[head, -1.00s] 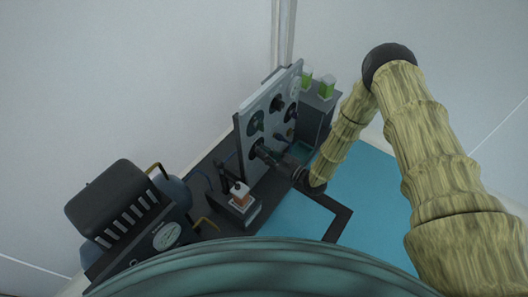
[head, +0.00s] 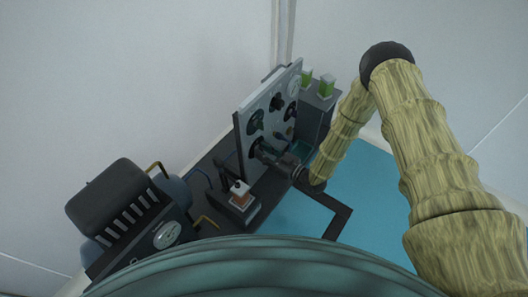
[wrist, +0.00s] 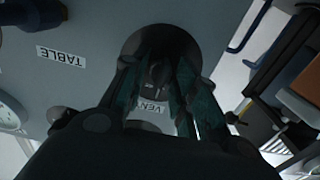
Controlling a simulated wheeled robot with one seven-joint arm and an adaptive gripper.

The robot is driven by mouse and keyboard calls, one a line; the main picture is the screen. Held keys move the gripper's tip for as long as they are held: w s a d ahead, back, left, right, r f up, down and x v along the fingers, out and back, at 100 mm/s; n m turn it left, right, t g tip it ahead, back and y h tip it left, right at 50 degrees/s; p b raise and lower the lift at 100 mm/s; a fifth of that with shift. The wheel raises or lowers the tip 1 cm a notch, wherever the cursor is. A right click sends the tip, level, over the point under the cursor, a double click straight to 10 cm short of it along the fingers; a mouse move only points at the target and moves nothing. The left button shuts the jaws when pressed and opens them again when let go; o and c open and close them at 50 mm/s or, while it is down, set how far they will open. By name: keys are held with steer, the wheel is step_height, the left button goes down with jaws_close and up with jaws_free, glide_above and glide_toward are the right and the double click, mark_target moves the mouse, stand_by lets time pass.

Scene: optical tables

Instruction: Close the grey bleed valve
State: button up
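A grey upright panel (head: 243,135) carries several dark round valve knobs and a gauge; it also fills much of the wrist view (wrist: 75,85). My gripper (head: 262,152) is at the panel's lower near corner, in front of a dark round valve. In the wrist view, the fingers of my gripper (wrist: 167,75) straddle the dark centre of this round valve (wrist: 150,38). Its handle is mostly hidden in shadow between them, and I cannot tell whether they touch it. A partly hidden label beginning "VEN" shows between the fingers. I cannot confirm which knob is the grey bleed valve.
A dark pump (head: 118,205) with a gauge stands at the lower left. A small orange-and-white block (head: 240,189) is close below my gripper. Green containers (head: 326,86) stand behind the panel. Blue floor (head: 365,190) is open at the right.

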steer(key=v, duration=1.2)
stand_by(0.5)
